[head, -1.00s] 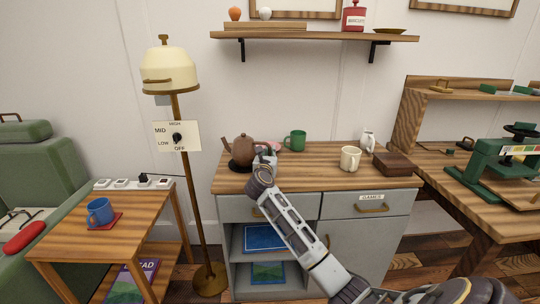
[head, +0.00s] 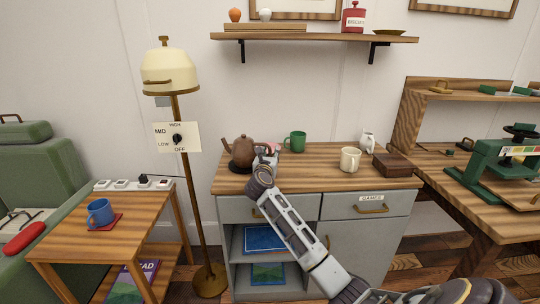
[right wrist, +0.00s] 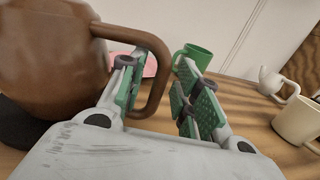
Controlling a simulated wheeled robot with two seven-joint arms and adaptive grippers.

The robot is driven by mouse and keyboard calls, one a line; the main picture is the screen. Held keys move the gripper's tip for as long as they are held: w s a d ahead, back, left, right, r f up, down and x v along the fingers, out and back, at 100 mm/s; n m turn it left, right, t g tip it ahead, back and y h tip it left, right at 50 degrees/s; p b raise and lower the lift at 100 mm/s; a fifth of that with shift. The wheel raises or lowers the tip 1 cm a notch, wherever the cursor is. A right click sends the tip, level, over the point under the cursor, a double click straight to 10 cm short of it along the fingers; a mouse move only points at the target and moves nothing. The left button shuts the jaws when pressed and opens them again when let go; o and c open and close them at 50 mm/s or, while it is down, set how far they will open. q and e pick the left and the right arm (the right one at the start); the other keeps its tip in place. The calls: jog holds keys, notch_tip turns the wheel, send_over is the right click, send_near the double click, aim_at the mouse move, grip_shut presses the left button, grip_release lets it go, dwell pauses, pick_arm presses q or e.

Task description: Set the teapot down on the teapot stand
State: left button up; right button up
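The brown teapot (head: 241,151) sits upright on the dark round teapot stand (head: 237,168) at the left of the cabinet top. The teapot's body (right wrist: 50,60) fills the left of the right wrist view, with part of the dark stand (right wrist: 18,128) below it. My right gripper (head: 266,156) is at the teapot's handle. Its fingers are apart, one inside the handle loop and one outside, with a visible gap between the handle and the outer finger. My left gripper is not in view.
A green mug (head: 295,141) stands behind and right of the gripper, with a pink item (right wrist: 142,64) partly hidden near the handle. A cream mug (head: 350,159), a white jug (head: 367,142) and a brown box (head: 392,164) stand further right. The cabinet top's front middle is clear.

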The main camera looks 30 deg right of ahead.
jog(key=shift+s+a, duration=0.45)
jog(key=p+v, duration=0.1)
jog(key=v, duration=0.4)
jog(key=shift+s+a, duration=0.2)
jog(key=p+v, duration=0.1)
jog(key=v, duration=0.2)
jog(key=shift+s+a+f, duration=0.1)
jog(key=shift+s+a, duration=0.2)
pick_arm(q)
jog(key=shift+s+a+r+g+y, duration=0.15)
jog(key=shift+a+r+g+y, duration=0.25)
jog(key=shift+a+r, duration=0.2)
pick_arm(e)
jog(key=shift+s+a, duration=0.4)
jog(key=shift+s, duration=0.1)
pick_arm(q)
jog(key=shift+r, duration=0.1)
